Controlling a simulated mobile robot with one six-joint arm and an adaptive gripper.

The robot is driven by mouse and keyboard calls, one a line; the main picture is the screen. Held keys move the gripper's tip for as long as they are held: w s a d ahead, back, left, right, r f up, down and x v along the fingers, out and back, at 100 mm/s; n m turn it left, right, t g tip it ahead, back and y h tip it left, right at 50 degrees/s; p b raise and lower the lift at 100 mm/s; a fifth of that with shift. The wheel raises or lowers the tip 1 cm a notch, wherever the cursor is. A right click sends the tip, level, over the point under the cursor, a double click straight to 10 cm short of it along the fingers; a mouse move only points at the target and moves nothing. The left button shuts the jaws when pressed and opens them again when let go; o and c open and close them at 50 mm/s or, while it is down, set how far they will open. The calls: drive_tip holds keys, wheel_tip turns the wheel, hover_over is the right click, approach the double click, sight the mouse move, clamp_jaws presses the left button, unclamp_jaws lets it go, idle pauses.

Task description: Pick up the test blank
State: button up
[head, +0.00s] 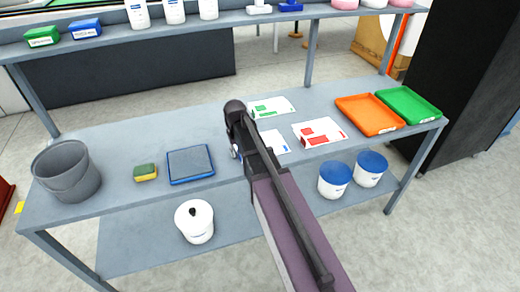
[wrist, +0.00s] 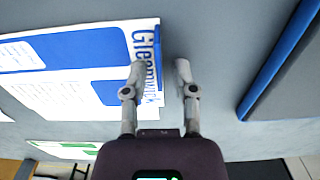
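Three flat white printed blanks lie on the bench, marked green (head: 271,107), blue (head: 274,142) and red (head: 319,132); I cannot tell which one is named the test blank. In the wrist view the blue-marked blank (wrist: 75,65) lies flat, with large blue lettering along its edge. My gripper (wrist: 160,67) is open and empty, its two fingers apart. The left finger is over the blank's lettered edge and the right finger is over bare grey bench. The height above the bench is unclear. In the head view my arm partly hides the blue-marked blank.
A blue-edged grey pad (head: 190,163) lies left of my gripper, with a sponge (head: 146,172) and grey bucket (head: 66,170) beyond. Orange (head: 369,115) and green (head: 408,105) trays sit at the right. An upper shelf (head: 200,22) runs above the back.

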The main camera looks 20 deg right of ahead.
clamp_jaws()
drive_tip(key=shift+r, duration=0.1)
wheel_tip(320, 180, up, 4)
drive_tip(key=p, duration=0.3)
drive_tip(key=shift+f+p, duration=0.25)
drive_tip(key=shift+p, duration=0.1)
drive_tip(key=s+r+p, duration=0.1)
drive_tip(key=s, duration=1.5)
drive_tip(key=shift+d+r, duration=0.15)
drive_tip(key=shift+d, duration=0.2)
drive_tip(key=shift+r+p, duration=0.95)
drive_tip(key=shift+p, duration=0.2)
